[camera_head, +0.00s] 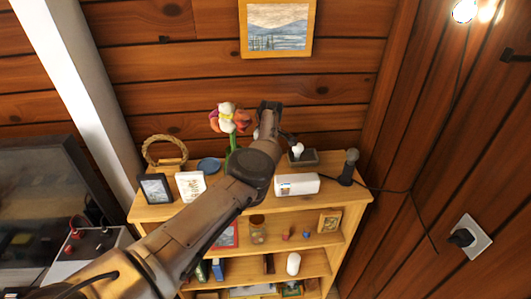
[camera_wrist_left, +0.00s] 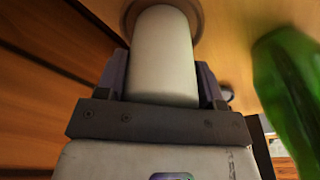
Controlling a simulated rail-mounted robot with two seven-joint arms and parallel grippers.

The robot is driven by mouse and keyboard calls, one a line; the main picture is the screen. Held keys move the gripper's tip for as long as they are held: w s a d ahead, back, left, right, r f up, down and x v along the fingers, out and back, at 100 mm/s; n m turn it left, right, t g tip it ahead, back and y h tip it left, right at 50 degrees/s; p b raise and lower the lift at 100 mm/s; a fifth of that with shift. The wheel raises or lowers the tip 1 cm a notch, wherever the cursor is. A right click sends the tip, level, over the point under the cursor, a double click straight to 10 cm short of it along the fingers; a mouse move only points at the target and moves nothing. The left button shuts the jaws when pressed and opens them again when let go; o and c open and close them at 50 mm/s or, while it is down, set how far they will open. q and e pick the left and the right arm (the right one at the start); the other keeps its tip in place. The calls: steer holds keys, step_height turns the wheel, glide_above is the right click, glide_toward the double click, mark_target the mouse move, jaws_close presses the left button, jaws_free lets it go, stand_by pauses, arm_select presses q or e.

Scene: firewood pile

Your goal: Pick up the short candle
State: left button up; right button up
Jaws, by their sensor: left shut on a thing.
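The short candle (camera_wrist_left: 162,50) is a plain white cylinder between the two fingers of my left gripper (camera_wrist_left: 162,84) in the left wrist view. The gripper is shut on it, with a finger on each side. The candle's far end meets a round brownish base (camera_wrist_left: 203,12); I cannot tell whether they touch. In the head view my left gripper (camera_head: 269,108) is above the back of the wooden shelf top, and my arm hides much of that area. My right gripper is not in view.
The wooden shelf (camera_head: 150,213) holds a flower bunch (camera_head: 230,118) in a green vase, also close beside the gripper in the wrist view (camera_wrist_left: 290,85). Plank wall stands behind.

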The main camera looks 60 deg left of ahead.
arm_select(q)
steer(key=shift+r, duration=0.55)
steer(key=r, duration=0.2)
steer(key=d+r, duration=0.1)
steer(key=shift+w+r, duration=0.25)
steer(key=w+d+r, duration=0.3)
steer(key=d+r, duration=0.3)
steer(key=d, duration=0.4)
steer(key=shift+w+r, duration=0.2)
